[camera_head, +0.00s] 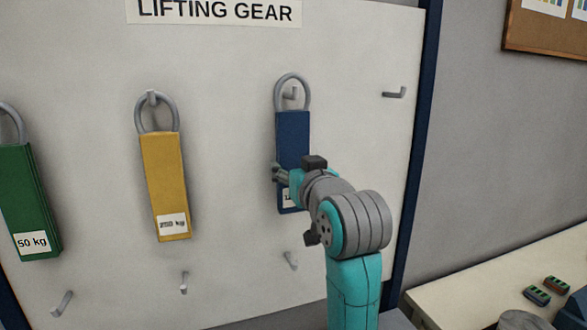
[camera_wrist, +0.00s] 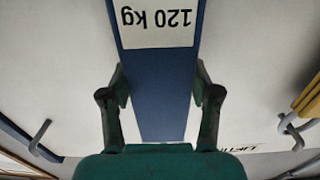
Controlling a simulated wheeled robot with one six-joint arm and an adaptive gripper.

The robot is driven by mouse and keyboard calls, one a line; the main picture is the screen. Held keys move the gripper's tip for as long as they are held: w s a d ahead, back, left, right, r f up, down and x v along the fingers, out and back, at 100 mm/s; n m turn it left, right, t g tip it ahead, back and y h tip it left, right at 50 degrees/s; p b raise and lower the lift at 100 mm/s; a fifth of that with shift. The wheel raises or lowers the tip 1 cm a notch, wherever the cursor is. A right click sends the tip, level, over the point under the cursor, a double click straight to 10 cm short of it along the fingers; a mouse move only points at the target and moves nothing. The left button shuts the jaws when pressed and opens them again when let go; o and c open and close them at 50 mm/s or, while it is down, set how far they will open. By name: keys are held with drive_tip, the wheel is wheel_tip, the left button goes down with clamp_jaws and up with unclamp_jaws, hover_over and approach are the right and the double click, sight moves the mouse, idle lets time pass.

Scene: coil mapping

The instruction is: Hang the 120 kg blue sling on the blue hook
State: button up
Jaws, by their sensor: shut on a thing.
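The blue sling (camera_head: 292,135) hangs upright against the white board, with a grey ring at its top. Its upside-down "120 kg" label (camera_wrist: 158,18) shows in the wrist view. My gripper (camera_head: 288,178) is shut on the sling's lower body; its two fingers (camera_wrist: 160,100) flank the blue strap in the wrist view. A grey hook (camera_head: 290,93) shows through the ring's opening, below the top of the ring. I cannot tell whether the ring is around the hook or in front of it. No hook looks blue; all visible ones look grey.
A yellow sling (camera_head: 165,185) hangs on a hook to the left, and a green 50 kg sling (camera_head: 28,200) at the far left. Empty hooks are at upper right (camera_head: 394,93) and along the lower board (camera_head: 290,260). A table (camera_head: 450,300) stands at lower right.

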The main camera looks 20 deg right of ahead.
drive_tip(key=shift+s, duration=1.8)
drive_tip(key=shift+s, duration=0.7)
